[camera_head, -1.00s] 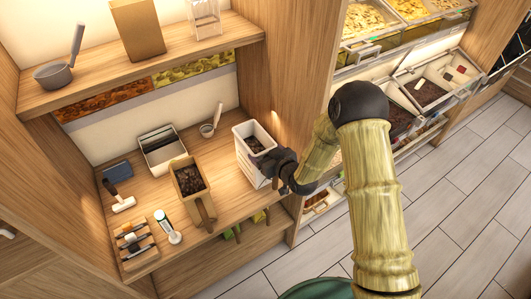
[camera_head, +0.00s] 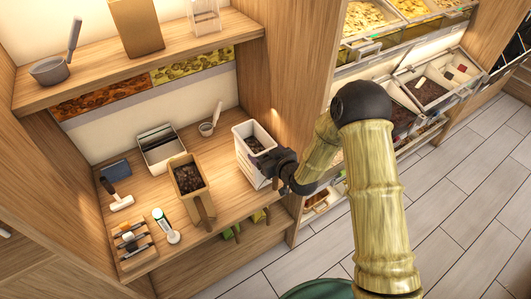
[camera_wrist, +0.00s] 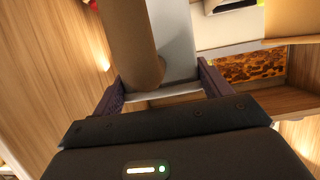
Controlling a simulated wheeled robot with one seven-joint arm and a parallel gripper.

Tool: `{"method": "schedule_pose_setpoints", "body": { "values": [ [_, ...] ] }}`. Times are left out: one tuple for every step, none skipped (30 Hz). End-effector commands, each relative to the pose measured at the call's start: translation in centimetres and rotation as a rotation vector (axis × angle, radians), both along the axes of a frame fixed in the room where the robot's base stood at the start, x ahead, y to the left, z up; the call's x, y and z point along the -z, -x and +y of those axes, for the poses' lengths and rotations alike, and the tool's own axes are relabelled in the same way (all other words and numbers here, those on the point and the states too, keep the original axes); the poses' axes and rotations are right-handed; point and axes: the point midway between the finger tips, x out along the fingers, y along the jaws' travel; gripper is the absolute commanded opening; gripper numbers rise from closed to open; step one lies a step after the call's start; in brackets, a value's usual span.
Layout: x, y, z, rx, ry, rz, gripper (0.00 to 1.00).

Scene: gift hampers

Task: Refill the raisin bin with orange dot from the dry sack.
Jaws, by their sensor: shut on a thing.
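A white bin (camera_head: 244,158) with dark contents like raisins stands upright at the right end of the wooden counter. My gripper (camera_head: 274,178) is at its right side, shut on it. In the wrist view, my gripper (camera_wrist: 162,92) has a tan rounded piece and a pale panel between its fingers. I cannot tell exactly which part of the bin is gripped. No orange dot is visible on it. A tan open container (camera_head: 203,206) holding dark pieces stands on the counter to the left. A brown paper sack (camera_head: 137,27) stands on the upper shelf; its contents are hidden.
A grey metal bin (camera_head: 160,150), a small scoop (camera_head: 207,128), a brush-like tool (camera_head: 121,203), a white bottle (camera_head: 166,226) and a small rack (camera_head: 134,243) share the counter. Bins of goods (camera_head: 425,92) fill shelves at right. The floor (camera_head: 470,210) at right is clear.

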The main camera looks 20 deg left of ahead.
Motion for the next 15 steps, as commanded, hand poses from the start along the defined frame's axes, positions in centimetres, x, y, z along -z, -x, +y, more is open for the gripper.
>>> {"method": "schedule_pose_setpoints", "body": {
  "values": [
    [-0.04, -0.11, 0.1, 0.0, -0.005, -0.006, 0.06],
    [0.03, -0.11, 0.1, 0.0, -0.005, -0.006, 0.06],
    [0.14, -0.11, 0.09, 0.0, -0.005, -0.006, 0.06],
    [0.2, -0.11, 0.1, 0.0, -0.005, -0.006, 0.06],
    [0.27, -0.11, 0.1, 0.0, -0.005, -0.006, 0.06],
    [0.32, -0.11, 0.1, 0.0, -0.005, -0.006, 0.06],
    [0.34, -0.11, 0.1, 0.0, -0.005, -0.006, 0.06],
    [0.35, -0.11, 0.1, -0.001, -0.005, -0.007, 0.06],
    [0.34, -0.11, 0.1, -0.001, -0.005, -0.007, 0.06],
    [0.32, -0.11, 0.1, -0.001, -0.005, -0.007, 0.06],
    [0.31, -0.11, 0.1, -0.001, -0.005, -0.007, 0.06],
    [0.29, -0.11, 0.1, -0.001, -0.005, -0.007, 0.06],
    [0.29, -0.11, 0.1, -0.001, -0.005, -0.007, 0.06],
    [0.29, -0.11, 0.1, -0.001, -0.006, -0.007, 0.06],
    [0.29, -0.1, 0.11, -0.001, -0.006, -0.007, 0.06]
  ]
}}
